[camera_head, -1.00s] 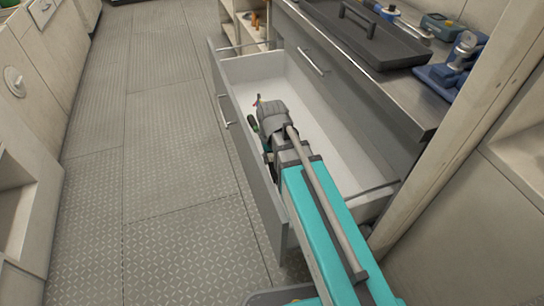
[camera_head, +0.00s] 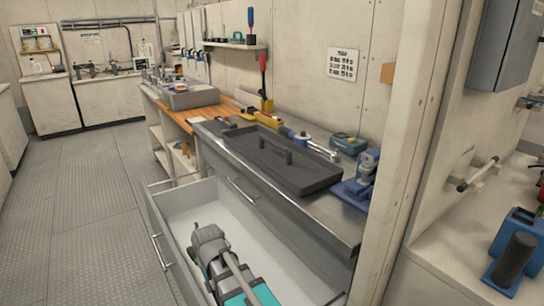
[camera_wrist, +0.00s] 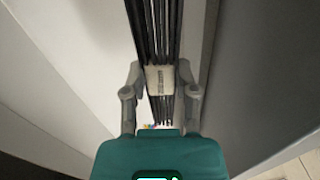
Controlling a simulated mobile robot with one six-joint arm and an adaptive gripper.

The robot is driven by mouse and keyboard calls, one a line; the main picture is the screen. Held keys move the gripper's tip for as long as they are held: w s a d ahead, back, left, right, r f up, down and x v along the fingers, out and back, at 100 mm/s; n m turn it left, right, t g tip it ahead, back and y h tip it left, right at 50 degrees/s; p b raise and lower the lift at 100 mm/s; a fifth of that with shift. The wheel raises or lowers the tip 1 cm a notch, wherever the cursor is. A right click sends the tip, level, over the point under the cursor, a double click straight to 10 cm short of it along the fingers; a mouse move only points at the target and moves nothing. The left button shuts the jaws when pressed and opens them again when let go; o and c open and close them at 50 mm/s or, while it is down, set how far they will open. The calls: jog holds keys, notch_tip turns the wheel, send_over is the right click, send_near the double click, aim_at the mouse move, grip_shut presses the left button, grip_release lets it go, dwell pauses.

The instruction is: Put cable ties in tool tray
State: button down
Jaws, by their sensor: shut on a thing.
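In the wrist view my gripper (camera_wrist: 160,82) is shut around a bundle of black cable ties (camera_wrist: 152,28), gripping its pale label band. In the head view my gripper (camera_head: 207,236) is over the open drawer; its fingertips and the ties are hidden there. The black tool tray (camera_head: 270,168) with a raised middle handle lies on the metal worktop, behind and to the right of my gripper. Its visible inside looks empty.
The drawer (camera_head: 163,232) stands pulled out, with a white inside. Hand tools lie behind the tray, and a blue vise-like tool (camera_head: 362,178) stands at its right on the worktop (camera_head: 325,222). A pale post (camera_head: 408,130) rises at the worktop's right end.

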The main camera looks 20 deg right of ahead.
notch_tip(320, 180, up, 44)
jog(key=p, duration=4.3)
jog(key=shift+r, duration=0.2)
